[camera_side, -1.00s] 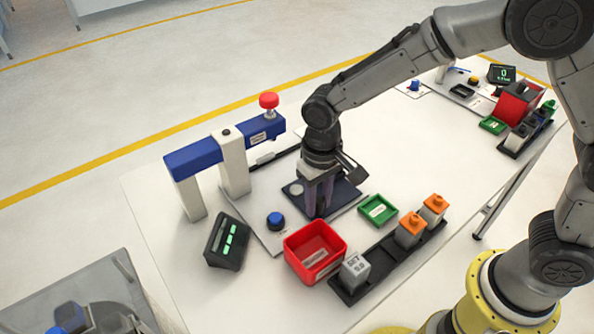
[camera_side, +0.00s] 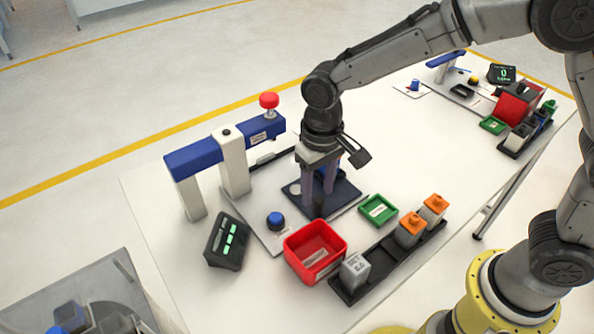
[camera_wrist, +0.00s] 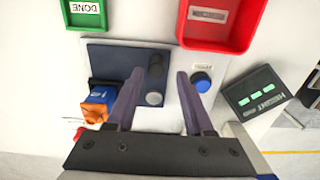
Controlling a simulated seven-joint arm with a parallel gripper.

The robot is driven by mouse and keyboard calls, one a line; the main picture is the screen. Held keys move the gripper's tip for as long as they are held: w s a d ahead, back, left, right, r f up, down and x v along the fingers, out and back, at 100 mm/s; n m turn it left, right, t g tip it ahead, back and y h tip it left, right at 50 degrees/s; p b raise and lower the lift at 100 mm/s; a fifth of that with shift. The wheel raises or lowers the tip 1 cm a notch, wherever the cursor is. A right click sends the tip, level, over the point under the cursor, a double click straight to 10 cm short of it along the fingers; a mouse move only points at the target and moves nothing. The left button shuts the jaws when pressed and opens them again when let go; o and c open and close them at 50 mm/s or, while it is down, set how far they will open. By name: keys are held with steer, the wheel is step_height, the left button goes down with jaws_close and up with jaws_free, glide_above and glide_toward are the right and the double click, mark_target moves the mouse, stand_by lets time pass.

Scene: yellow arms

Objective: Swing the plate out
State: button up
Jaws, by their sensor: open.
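The dark plate (camera_side: 345,193) lies flat under my gripper on the white base. It also shows in the wrist view (camera_wrist: 112,58), with a black round post (camera_wrist: 157,65) and a silver disc (camera_wrist: 154,98) at its right edge. My gripper (camera_side: 318,196) points down with its fingers apart. In the wrist view my gripper (camera_wrist: 158,78) has one finger on each side of the post and disc, and nothing is clamped. A blue and orange block (camera_wrist: 98,103) is at the plate's lower left in the wrist view; my gripper mostly hides it in the side view.
A blue press arm with a red knob (camera_side: 269,101) stands behind left. A blue button (camera_side: 276,220), a display (camera_side: 228,241) with green bars, a red bin (camera_side: 315,250) and a green tray (camera_side: 378,209) surround the plate. A black rack (camera_side: 390,262) holds several blocks in front.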

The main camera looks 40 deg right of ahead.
steer(key=shift+r, duration=2)
